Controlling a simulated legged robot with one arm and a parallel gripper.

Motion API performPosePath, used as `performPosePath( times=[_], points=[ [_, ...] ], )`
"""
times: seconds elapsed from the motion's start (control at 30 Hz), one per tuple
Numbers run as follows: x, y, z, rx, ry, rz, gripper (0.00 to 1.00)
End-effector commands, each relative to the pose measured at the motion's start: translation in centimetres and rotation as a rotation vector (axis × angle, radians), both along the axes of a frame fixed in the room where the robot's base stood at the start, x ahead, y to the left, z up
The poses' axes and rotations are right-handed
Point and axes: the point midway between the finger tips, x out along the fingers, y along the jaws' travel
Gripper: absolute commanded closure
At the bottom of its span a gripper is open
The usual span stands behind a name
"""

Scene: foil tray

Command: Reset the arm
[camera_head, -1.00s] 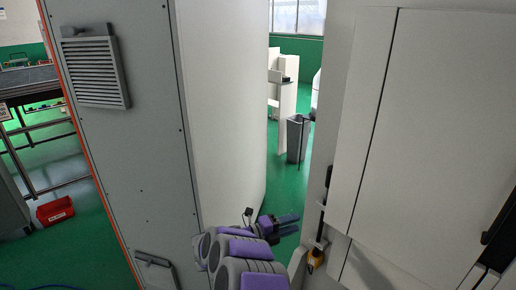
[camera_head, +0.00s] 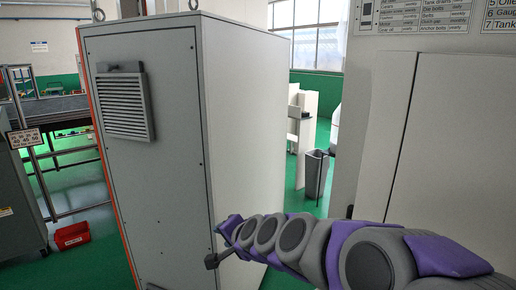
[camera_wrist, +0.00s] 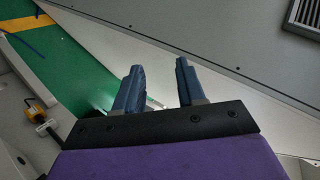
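My arm, purple and grey, reaches in from the lower right in the head view and ends in front of the grey cabinet. In the wrist view my gripper (camera_wrist: 157,85) has its two blue fingers apart with nothing between them, so it is open and empty. In the head view the fingers cannot be made out behind the arm's links. No foil tray shows in either view.
A tall grey cabinet (camera_head: 155,190) with a vent stands close on the left. A white cabinet (camera_head: 455,150) stands close on the right. A grey bin (camera_head: 316,172) is in the gap. A red crate (camera_head: 72,235) lies on the green floor.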

Motion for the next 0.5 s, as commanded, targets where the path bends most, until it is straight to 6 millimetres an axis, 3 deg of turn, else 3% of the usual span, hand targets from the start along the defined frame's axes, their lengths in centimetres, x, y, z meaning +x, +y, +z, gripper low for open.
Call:
performPosePath(
  times=[0.03,0.17,0.4,0.5],
  points=[
    [-2.8,-0.9,-0.3,-0.07,0.02,0.074,0.61],
    [-10.3,-3.8,-2.8,-0.266,0.119,0.26,0.61],
    [-23.8,-12.3,-7.6,-0.572,0.383,0.488,0.61],
    [-29.0,-16.0,-8.8,-0.66,0.508,0.543,0.61]
  ],
)
